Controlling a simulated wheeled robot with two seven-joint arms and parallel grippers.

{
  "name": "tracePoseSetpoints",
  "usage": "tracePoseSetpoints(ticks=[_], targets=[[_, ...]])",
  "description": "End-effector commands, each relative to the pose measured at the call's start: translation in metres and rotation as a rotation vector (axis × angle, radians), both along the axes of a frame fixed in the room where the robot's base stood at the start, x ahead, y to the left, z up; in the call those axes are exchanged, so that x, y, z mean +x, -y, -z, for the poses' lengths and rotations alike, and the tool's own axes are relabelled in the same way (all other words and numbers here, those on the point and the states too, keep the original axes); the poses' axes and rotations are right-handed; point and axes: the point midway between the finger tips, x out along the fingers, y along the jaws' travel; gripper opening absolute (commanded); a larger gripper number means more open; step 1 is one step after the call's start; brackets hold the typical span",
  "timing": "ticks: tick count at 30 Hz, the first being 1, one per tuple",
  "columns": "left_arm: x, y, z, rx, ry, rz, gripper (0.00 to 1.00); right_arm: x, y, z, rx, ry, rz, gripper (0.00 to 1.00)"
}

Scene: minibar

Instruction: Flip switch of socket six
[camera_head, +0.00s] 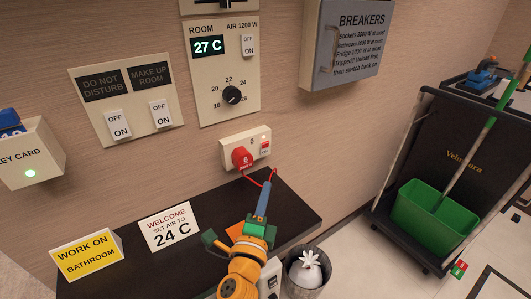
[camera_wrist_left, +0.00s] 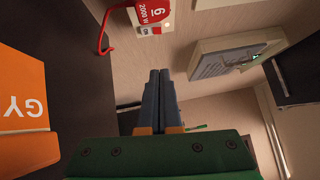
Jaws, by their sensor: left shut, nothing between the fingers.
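Socket six (camera_head: 256,136) is a cream plate on the wall above the dark counter. A red plug (camera_head: 242,158) marked 6 sits in its left part, and its red cord hangs down. A small red-and-white switch (camera_head: 265,147) is at its right end; its lettering is too small to read in the head view. The red plug label, 6 and 2000 W, shows at the top of the left wrist view (camera_wrist_left: 153,11). My left gripper (camera_head: 266,187) is shut and empty, its blue-grey fingers below the socket and apart from the switch. My right gripper is not in view.
An orange box (camera_wrist_left: 22,110) is close beside my left gripper. The counter (camera_head: 190,262) carries a welcome card (camera_head: 168,227) and a yellow sign (camera_head: 86,257). A bin (camera_head: 306,278) stands below right. A breaker box (camera_head: 345,45) hangs up right.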

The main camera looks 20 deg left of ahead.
Motion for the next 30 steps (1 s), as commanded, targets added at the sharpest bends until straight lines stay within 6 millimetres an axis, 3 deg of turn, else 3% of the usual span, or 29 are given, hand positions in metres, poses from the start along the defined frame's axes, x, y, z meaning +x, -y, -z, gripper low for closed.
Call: tracePoseSetpoints(ticks=[5, 15, 22, 30], targets=[[0.025, -0.003, -0.006, 0.003, 0.003, -0.001, 0.0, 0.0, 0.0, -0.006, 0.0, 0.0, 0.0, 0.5], [0.099, -0.012, -0.009, 0.0, 0.001, -0.001, 0.0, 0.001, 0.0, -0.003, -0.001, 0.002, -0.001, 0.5], [0.118, -0.038, -0.014, 0.002, 0.0, -0.001, 0.0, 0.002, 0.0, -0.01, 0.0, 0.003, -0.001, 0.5], [0.122, -0.043, -0.014, -0.001, 0.0, 0.0, 0.0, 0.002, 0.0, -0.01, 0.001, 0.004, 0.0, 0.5]])
